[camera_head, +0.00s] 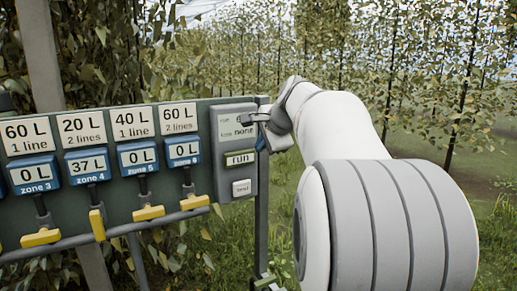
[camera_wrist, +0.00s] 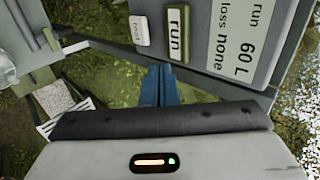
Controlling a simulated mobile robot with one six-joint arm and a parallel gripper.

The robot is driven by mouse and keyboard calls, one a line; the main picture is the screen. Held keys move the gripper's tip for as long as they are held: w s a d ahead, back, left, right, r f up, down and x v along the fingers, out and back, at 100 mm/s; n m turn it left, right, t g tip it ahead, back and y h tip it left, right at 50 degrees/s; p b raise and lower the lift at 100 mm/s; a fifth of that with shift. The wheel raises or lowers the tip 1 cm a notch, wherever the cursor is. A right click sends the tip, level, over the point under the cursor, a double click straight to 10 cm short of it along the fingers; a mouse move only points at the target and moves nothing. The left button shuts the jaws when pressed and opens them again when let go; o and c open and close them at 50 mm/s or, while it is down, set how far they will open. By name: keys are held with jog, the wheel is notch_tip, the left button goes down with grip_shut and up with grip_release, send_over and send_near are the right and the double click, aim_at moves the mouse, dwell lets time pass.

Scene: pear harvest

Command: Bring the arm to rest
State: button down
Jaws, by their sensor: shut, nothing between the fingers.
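My gripper (camera_wrist: 158,84) shows two blue fingers closed together with nothing between them, in the wrist view. In the head view my arm reaches in from the right, and its end is beside the right edge of the control box (camera_head: 223,113), partly overlapping it. The box has a small display reading "none" on its last line, a run button (camera_head: 240,158) and a pale button (camera_head: 241,188) below it. In the wrist view the display (camera_wrist: 240,40) reads "run 60 L" and "loss none". The run button (camera_wrist: 177,34) lies just beyond the fingertips, apart from them as far as I can tell.
A green panel (camera_head: 105,200) on the left carries several zone meters and yellow valve handles; the zone 4 handle (camera_head: 97,225) hangs upright, others lie nearly level. Its zone 4 meter reads 37 L. A post (camera_head: 262,220) stands under the box. Grass and trellised trees lie behind.

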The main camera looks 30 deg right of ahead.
dwell(0.4)
jog(key=s+a+f+n+g, duration=0.4)
jog(key=s+a+f+n, duration=0.5)
jog(key=s+a+f, duration=0.45)
jog(key=s+a+f+n+g, duration=0.1)
jog(key=s+a+f+n, duration=0.1)
jog(key=s+f+n, duration=0.2)
jog(key=s+a+f+n+g, duration=0.1)
jog(key=s+a+f+n, duration=0.1)
jog(key=s+f+n, duration=0.2)
jog(key=s+f, duration=0.3)
jog(key=s, duration=0.2)
jog(key=shift+s+a+n, duration=0.3)
jog(key=shift+s+a, duration=0.1)
